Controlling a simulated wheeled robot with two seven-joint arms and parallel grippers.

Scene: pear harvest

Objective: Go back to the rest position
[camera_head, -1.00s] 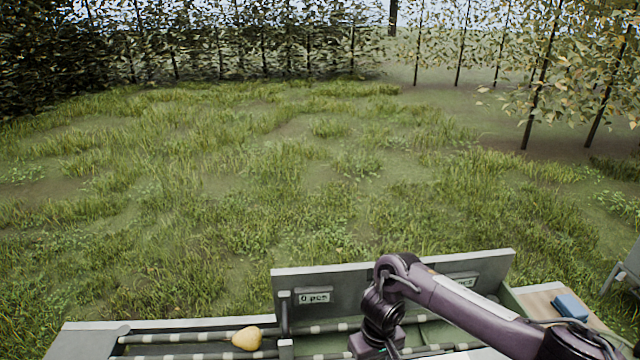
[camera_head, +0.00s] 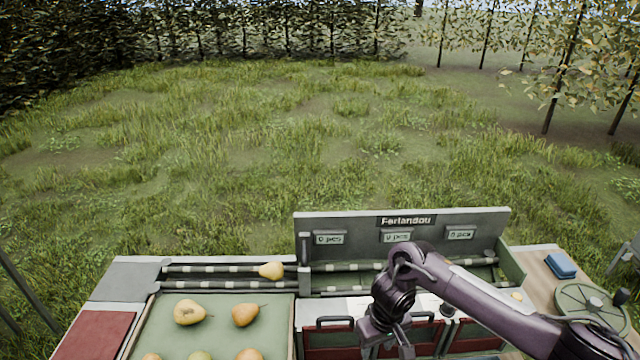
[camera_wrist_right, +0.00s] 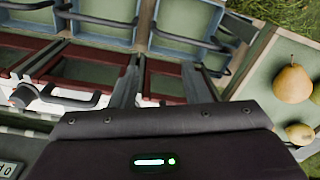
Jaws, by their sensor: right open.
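My right gripper (camera_head: 388,340) hangs at the bottom of the head view, in front of the grey sorting bench (camera_head: 400,222). Its jaws are open, and I see nothing held between them. In the right wrist view the two fingers (camera_wrist_right: 165,88) stand apart over red-framed and blue-framed bins (camera_wrist_right: 105,10) with dark handles. My left gripper is not in view.
A yellow pear (camera_head: 271,270) lies on the roller lane. Several pears (camera_head: 190,312) lie in the green tray (camera_head: 220,300) at lower left. A blue block (camera_head: 560,265) and a round green disc (camera_head: 590,302) sit at right. Grass lies beyond.

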